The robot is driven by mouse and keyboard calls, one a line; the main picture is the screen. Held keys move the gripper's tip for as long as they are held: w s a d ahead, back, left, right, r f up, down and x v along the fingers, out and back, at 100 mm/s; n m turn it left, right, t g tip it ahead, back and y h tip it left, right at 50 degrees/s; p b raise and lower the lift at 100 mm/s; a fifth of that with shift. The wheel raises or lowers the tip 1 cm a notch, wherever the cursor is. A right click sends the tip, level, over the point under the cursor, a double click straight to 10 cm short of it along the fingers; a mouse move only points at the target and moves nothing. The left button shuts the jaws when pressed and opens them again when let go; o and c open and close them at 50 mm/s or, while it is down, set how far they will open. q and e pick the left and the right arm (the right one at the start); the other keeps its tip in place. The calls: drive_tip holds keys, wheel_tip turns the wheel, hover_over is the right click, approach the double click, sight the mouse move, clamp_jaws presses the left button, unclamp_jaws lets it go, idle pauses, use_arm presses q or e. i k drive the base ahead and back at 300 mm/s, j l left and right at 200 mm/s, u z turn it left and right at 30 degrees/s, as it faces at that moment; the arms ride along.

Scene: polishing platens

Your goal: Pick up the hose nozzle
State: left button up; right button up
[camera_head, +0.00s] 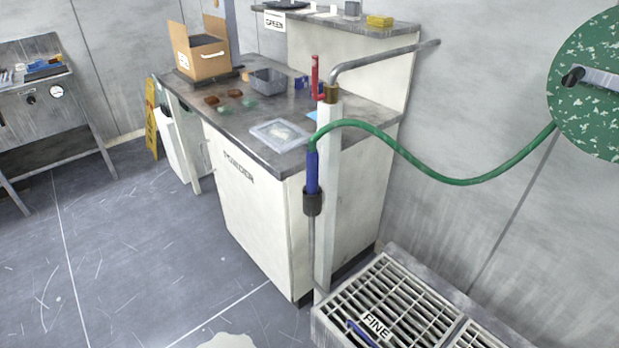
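The hose nozzle (312,172) has a blue body and stands upright in front of a pale post. A green hose (410,158) runs from its top, sags along the wall and rises to the right. The nozzle's lower end meets a dark cylindrical holder or collar (312,203), and a thin grey rod hangs below. I cannot tell whether the nozzle sits in the collar or the collar is part of it. Neither of my grippers is in view.
The pale post (327,200) carries a red lever (315,78) and a grey spout (385,57). A white cabinet labelled POWDER (250,215) stands behind. A slatted grate marked FINE (400,290) is at lower right, with a blue handle on it.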

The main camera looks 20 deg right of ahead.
sight(312, 153)
drive_tip(key=u, duration=4)
drive_tip(key=z, duration=4.65)
drive_tip(key=i+j, duration=0.1)
drive_tip(key=j, duration=0.15)
drive_tip(key=i+j+z, duration=0.1)
drive_tip(key=j, duration=0.15)
